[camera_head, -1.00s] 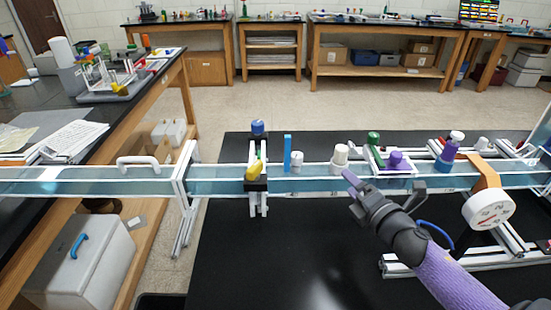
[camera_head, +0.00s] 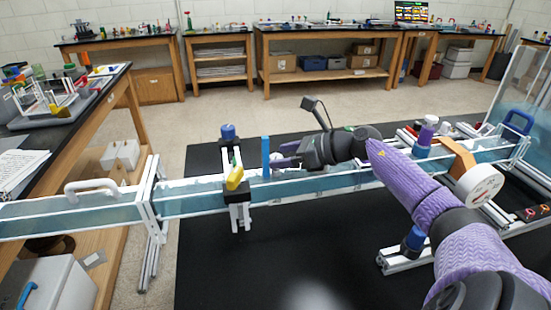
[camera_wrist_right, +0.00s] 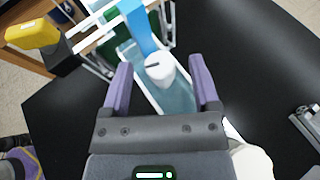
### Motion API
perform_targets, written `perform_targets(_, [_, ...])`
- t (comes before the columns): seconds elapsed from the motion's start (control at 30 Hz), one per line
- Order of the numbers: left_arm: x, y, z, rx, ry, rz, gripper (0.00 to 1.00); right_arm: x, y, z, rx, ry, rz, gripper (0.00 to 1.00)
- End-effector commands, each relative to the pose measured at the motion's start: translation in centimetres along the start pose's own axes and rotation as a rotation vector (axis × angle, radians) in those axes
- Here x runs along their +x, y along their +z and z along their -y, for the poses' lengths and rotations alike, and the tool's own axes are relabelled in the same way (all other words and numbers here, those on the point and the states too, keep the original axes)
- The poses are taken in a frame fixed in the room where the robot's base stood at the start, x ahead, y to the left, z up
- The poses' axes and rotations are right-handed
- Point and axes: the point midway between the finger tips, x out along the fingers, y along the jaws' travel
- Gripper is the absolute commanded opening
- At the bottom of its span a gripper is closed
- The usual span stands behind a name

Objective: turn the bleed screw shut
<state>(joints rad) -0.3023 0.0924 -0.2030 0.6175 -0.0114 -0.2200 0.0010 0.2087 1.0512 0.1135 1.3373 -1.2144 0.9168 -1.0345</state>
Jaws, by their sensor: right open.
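A white round screw head with a dark slot, the likely bleed screw (camera_wrist_right: 160,72), stands on the clear water channel (camera_head: 105,218). In the right wrist view it lies between the fingers of my right gripper (camera_wrist_right: 161,80), nearer their tips. The gripper is open, with a visible gap on each side of the screw. In the head view my right gripper (camera_head: 284,155) reaches in from the right above the channel, and its fingers largely hide the screw. My left gripper is not in view.
A blue upright strip (camera_head: 266,158) stands close beyond the fingertips. To its left are a yellow lever (camera_head: 235,178) and a blue knob (camera_head: 228,132). A white dial gauge (camera_head: 480,184) stands at the right. The black table (camera_head: 300,255) in front is mostly clear.

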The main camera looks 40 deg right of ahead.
Motion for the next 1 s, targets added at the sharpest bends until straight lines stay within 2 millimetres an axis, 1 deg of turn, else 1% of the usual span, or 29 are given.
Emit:
perform_targets(0.1, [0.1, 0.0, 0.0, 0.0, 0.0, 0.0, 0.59, 1.3, 0.0, 0.0, 0.003, 0.0, 0.003, 0.78])
perform_targets(0.2, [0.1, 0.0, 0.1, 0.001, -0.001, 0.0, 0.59, 1.9, 0.0, 0.0, 0.002, 0.0, 0.001, 0.78])
perform_targets(0.5, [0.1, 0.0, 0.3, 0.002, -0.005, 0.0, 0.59, 2.2, 0.0, 0.0, 0.001, 0.0, 0.0, 0.78])
perform_targets(0.57, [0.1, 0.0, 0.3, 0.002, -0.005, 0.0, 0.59, 2.2, 0.0, 0.0, 0.002, 0.0, 0.0, 0.66])
perform_targets(0.6, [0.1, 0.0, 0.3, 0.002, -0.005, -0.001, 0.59, 2.2, 0.0, 0.0, 0.001, 0.0, 0.0, 0.57])
perform_targets(0.67, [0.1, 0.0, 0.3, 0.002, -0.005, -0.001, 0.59, 2.1, 0.0, 0.0, 0.002, 0.0, 0.0, 0.44])
perform_targets(0.7, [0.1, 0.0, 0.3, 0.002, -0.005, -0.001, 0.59, 2.1, 0.0, 0.0, 0.002, 0.0, 0.0, 0.36])
perform_targets(0.77, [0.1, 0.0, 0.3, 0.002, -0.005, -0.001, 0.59, 2.1, 0.0, 0.0, 0.002, 0.0, 0.0, 0.23])
perform_targets(0.8, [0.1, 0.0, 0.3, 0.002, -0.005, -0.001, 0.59, 2.1, 0.0, 0.0, 0.002, 0.0, 0.0, 0.15])
perform_targets(0.87, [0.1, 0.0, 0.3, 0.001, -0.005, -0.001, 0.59, 2.1, 0.0, 0.0, 0.002, 0.0, 0.0, 0.02])
perform_targets(0.9, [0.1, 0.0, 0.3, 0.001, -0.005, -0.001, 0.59, 2.1, 0.0, 0.0, 0.002, 0.0, 0.0, 0.0])
perform_targets(1.0, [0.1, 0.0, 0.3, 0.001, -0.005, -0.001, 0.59, 2.1, 0.0, 0.0, 0.002, 0.0, 0.0, 0.0])
